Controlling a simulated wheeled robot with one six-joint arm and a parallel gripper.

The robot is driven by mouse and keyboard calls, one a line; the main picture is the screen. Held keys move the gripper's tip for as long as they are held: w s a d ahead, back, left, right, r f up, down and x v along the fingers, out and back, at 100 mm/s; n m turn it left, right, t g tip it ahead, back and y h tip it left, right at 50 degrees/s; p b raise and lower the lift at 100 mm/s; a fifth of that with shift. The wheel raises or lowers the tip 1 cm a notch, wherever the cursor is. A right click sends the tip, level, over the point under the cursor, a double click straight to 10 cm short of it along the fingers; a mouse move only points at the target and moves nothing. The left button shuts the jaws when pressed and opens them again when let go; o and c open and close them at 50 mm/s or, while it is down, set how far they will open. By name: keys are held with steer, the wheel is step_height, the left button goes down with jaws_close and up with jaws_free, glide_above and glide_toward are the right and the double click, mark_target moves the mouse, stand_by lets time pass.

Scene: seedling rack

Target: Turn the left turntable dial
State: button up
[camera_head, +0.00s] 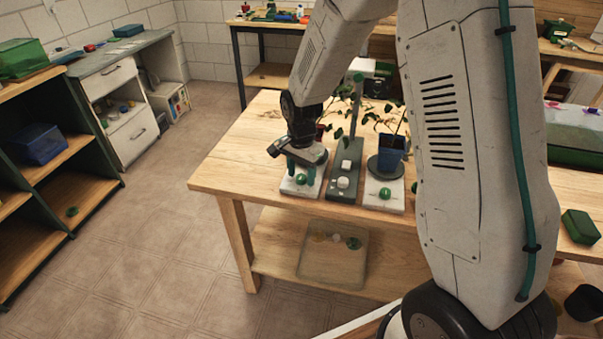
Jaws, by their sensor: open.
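The left turntable's white base (292,189) stands at the front of the wooden table, with a green dial (300,179) on its front part. My gripper (301,172) points down over this base, its teal fingers open and close to the dial. I cannot tell whether the fingers touch the dial. My gripper and wrist hide much of the left turntable and whatever is on it. The right turntable's base (384,204) has its own green dial (385,193) and carries a blue pot (391,158) with a plant.
My arm hides part of the table.

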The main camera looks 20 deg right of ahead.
steer(key=shift+f, duration=0.15)
steer(key=c, duration=1)
steer(key=shift+o, duration=0.2)
